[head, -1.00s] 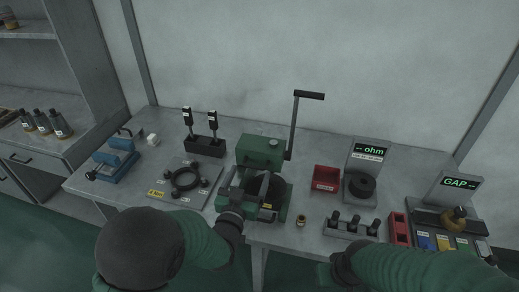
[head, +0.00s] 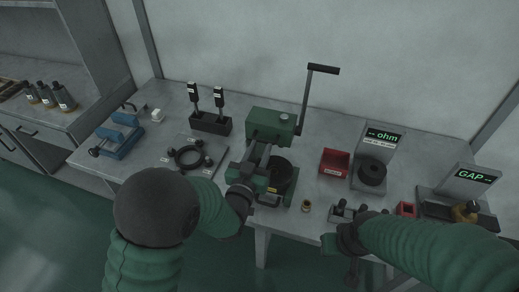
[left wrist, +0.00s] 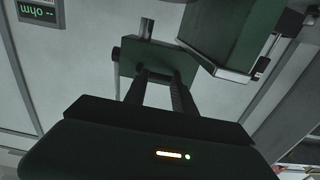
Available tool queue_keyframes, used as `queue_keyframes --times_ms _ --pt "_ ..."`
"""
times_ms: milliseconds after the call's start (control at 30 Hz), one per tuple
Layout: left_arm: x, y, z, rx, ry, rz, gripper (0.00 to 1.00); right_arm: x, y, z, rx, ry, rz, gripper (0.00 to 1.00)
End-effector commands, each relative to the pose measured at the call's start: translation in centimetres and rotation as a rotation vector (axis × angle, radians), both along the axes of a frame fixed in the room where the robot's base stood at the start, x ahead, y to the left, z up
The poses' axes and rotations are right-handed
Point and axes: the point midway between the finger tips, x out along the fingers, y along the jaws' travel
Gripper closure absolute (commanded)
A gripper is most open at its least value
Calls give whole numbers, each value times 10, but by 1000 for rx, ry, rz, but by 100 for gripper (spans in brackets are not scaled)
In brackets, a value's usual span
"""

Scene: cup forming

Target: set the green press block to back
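The green press (head: 271,124) stands at the middle of the table with a tall lever (head: 304,100) raised at its right. Its lower part, with a dark round piece (head: 280,172), is partly hidden by my left gripper (head: 257,160). In the left wrist view two dark fingers (left wrist: 163,90) show a gap and reach toward a green plate (left wrist: 160,60). I cannot tell whether they touch or hold it. A green box-shaped part (left wrist: 228,35) is at the upper right there. My right gripper (head: 340,240) is low at the table's front edge; its fingers are unclear.
A ring fixture (head: 188,157) and blue vise (head: 120,138) are left of the press. A red bin (head: 335,162), ohm meter (head: 382,140) and gap gauge (head: 470,180) stand right. A small brass piece (head: 307,206) lies near the front. My right arm covers part of the rack (head: 343,211).

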Motion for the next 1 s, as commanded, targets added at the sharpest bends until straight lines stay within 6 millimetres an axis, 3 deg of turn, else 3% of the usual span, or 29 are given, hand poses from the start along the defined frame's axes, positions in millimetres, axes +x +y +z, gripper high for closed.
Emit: queue_keyframes --times_ms 33,200,1000 --pt "0 -1 0 0 -1 -2 77 0 0 0 0 0 0 64" --pt "0 0 0 -1 -1 -1 100 0 0 0 0 0 0 64" --pt "0 0 0 -1 -1 -1 100 0 0 0 0 0 0 64"
